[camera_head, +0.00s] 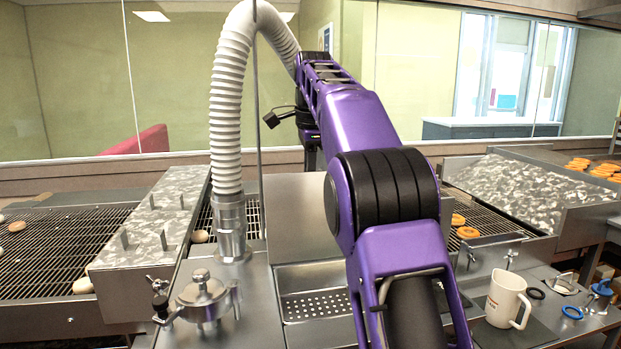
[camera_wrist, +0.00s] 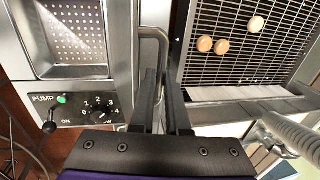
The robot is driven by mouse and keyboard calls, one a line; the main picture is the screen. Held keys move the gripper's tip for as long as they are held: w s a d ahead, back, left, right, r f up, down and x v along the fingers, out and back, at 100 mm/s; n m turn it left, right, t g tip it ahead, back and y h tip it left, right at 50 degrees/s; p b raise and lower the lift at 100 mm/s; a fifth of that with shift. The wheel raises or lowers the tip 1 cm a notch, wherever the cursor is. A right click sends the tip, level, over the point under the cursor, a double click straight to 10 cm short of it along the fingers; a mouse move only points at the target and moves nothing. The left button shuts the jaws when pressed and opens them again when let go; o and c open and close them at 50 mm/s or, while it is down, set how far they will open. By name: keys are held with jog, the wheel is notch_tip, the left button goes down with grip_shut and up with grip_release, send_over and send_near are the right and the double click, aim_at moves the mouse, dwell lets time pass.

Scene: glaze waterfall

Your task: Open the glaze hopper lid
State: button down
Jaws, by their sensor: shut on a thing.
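In the wrist view my gripper (camera_wrist: 165,82) is shut on a bent metal bar handle (camera_wrist: 158,34), which rises between its two dark fingers. The handle is at the edge of a steel panel (camera_wrist: 121,45), between a perforated basin and a wire conveyor. The frames do not show clearly which part is the glaze hopper lid. In the head view a plain steel plate (camera_head: 295,205) stands behind the perforated basin (camera_head: 315,306). My purple arm hides part of the plate, and my gripper and the handle are out of sight there.
A round clamped metal cover (camera_head: 203,292) and a white ribbed hose (camera_head: 226,120) stand at left. A white mug (camera_head: 506,298) and a blue ring (camera_head: 572,312) are at right. A pump panel (camera_wrist: 75,108) with lever and dial is beside my gripper.

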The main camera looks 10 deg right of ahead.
jog(key=shift+w+r, duration=0.2)
jog(key=shift+w, duration=0.1)
jog(key=c, duration=1)
grip_release()
jog(key=shift+w+f, duration=0.2)
jog(key=shift+w, duration=0.1)
jog(key=shift+o, duration=0.5)
jog(key=shift+f, duration=0.1)
jog(key=shift+s+f, duration=0.15)
jog(key=shift+f, duration=0.05)
jog(key=shift+s, duration=0.1)
